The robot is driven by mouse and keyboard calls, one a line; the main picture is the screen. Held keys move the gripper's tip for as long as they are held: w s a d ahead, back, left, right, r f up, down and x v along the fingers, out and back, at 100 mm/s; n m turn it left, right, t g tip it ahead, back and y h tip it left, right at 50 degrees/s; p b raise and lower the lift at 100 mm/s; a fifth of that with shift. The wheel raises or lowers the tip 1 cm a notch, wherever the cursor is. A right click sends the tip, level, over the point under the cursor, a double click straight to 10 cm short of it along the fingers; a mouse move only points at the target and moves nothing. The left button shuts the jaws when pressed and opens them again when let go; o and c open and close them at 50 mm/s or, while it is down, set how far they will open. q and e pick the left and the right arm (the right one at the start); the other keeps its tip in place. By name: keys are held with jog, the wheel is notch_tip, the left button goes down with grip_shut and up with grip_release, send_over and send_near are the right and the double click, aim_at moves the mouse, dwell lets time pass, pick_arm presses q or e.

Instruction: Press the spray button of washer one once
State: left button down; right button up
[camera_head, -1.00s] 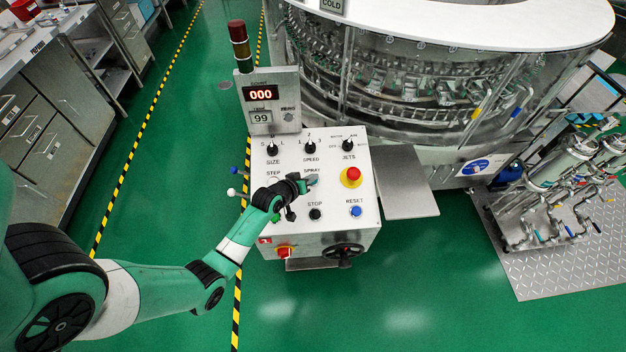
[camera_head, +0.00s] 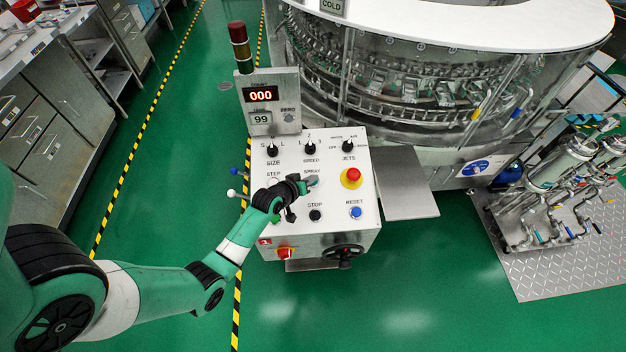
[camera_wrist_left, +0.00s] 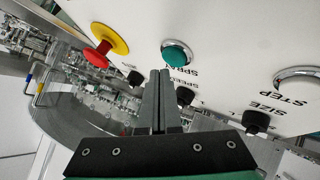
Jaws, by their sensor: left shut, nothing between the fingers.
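The spray button (camera_wrist_left: 177,54) is a round teal button in a metal ring on the white control panel (camera_head: 335,212). In the head view it sits below the SPRAY label, mostly hidden by my left gripper (camera_head: 308,184). My left gripper is shut and empty, with its fingers over the panel at the button. In the left wrist view its dark fingertips (camera_wrist_left: 160,73) are just beside the button's rim. I cannot tell whether they touch it. My right gripper is not in view.
A red mushroom button on a yellow base (camera_head: 352,176), a black stop button (camera_head: 315,214) and a blue reset button (camera_head: 356,212) are nearby. Size, speed and jets knobs (camera_head: 348,147) line the panel's top. The display (camera_head: 261,95) reads 000. The washer (camera_head: 420,85) stands behind.

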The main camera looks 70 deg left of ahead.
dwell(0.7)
pick_arm(q)
jog(key=shift+a+f+b, duration=0.1)
jog(key=shift+f+b, duration=0.2)
jog(key=shift+f, duration=0.1)
jog(key=shift+a+f+b, duration=0.1)
jog(key=shift+f+b, duration=0.3)
dwell(0.4)
dwell(0.3)
jog(key=shift+d+r+p, duration=0.25)
jog(key=shift+r+p, duration=0.55)
jog(key=shift+p, duration=0.2)
jog(key=shift+r, duration=0.1)
jog(key=r+p, duration=0.3)
jog(key=d+r+p, duration=0.1)
jog(key=p, duration=0.1)
jog(key=shift+s+d+r, duration=0.1)
jog(key=shift+s+r, duration=0.15)
jog(key=shift+r, duration=0.1)
